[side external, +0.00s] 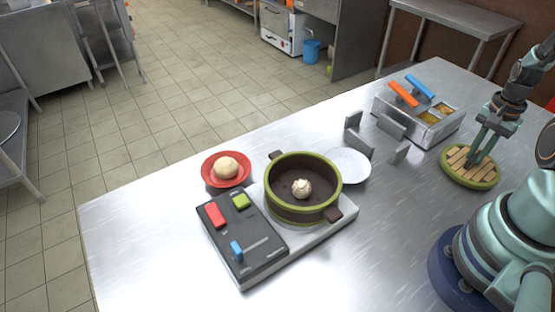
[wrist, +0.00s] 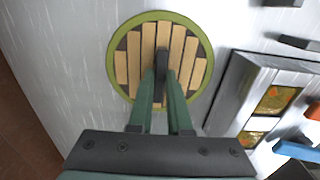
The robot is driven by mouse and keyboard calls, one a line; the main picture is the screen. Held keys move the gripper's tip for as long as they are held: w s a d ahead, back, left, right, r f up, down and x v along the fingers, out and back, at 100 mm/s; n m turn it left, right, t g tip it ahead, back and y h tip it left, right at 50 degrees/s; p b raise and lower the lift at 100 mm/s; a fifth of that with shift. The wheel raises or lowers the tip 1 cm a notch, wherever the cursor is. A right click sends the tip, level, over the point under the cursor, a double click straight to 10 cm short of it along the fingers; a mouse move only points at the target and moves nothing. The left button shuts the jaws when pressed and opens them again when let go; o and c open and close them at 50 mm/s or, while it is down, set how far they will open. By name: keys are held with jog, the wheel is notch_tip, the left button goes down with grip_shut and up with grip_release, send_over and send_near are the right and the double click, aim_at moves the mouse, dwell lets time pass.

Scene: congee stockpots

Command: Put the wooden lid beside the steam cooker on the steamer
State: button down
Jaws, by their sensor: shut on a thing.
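The wooden lid (side external: 456,179) is a round disc of wood slats with a green rim, lying on the steel table at the right, in front of my arm. In the wrist view the lid (wrist: 135,68) shows nearly whole, with a dark upright handle (wrist: 161,65) at its middle. My gripper (side external: 474,161) is over the lid, its fingers shut on that handle; the fingers (wrist: 162,85) also show in the wrist view. The steamer (side external: 290,209) is a dark round pot with a green rim, open on top, with a white bun (side external: 301,189) inside.
The steamer stands on a cooker with a black control panel (side external: 250,240). A red plate (side external: 207,166) with a bun and a white plate (side external: 350,167) are close by. Grey upright plates (side external: 391,128) and a metal food container (side external: 437,123) stand between lid and steamer, towards the back. The front table is clear.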

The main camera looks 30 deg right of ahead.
aim_at(475, 156)
notch_tip(475, 156, up, 19)
jog(key=w+a+f+n, duration=0.3)
jog(key=w+a+n, duration=1.1)
jog(key=w+a, duration=0.25)
jog(key=s+a+n, duration=0.1)
jog(key=a+n, duration=0.8)
jog(key=a, duration=1.7)
jog(key=shift+s+d+f, duration=0.1)
jog(key=shift+s+f, duration=0.05)
jog(key=shift+f, duration=2.75)
jog(key=shift+f, duration=0.6)
